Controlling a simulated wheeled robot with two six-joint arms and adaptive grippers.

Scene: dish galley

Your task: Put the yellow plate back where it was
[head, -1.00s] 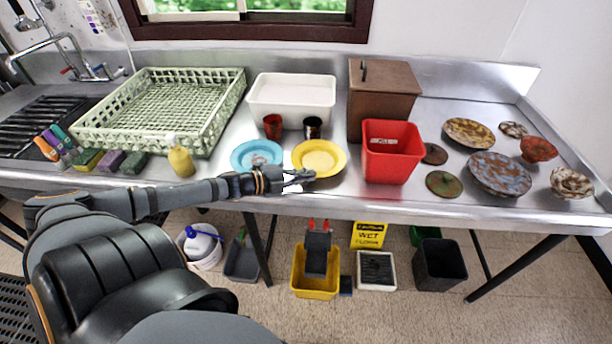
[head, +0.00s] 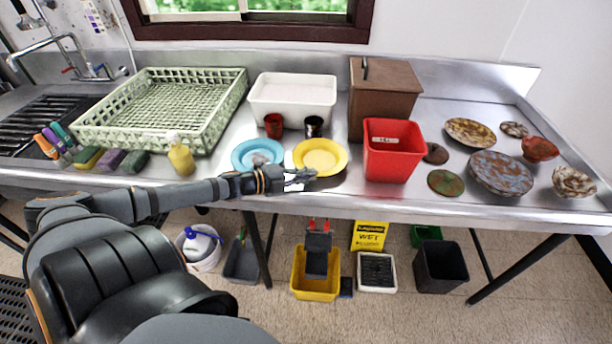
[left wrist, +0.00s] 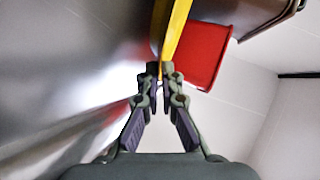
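The yellow plate (head: 321,156) is on the steel counter, near its front edge, just right of a light-blue plate (head: 257,153). My left gripper (head: 312,174) reaches in from the left to the near rim of the yellow plate. In the left wrist view the yellow plate (left wrist: 178,28) shows edge-on, and the fingertips of my left gripper (left wrist: 159,72) are close together on its rim. I cannot tell whether the plate is lifted off the counter. My right gripper is not in view.
A red bin (head: 392,150) stands close right of the yellow plate. A red cup (head: 273,125), a dark cup (head: 313,127) and a white tub (head: 292,98) are behind. A yellow soap bottle (head: 181,160) and a green rack (head: 160,107) are left. Patterned dishes (head: 500,173) lie right.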

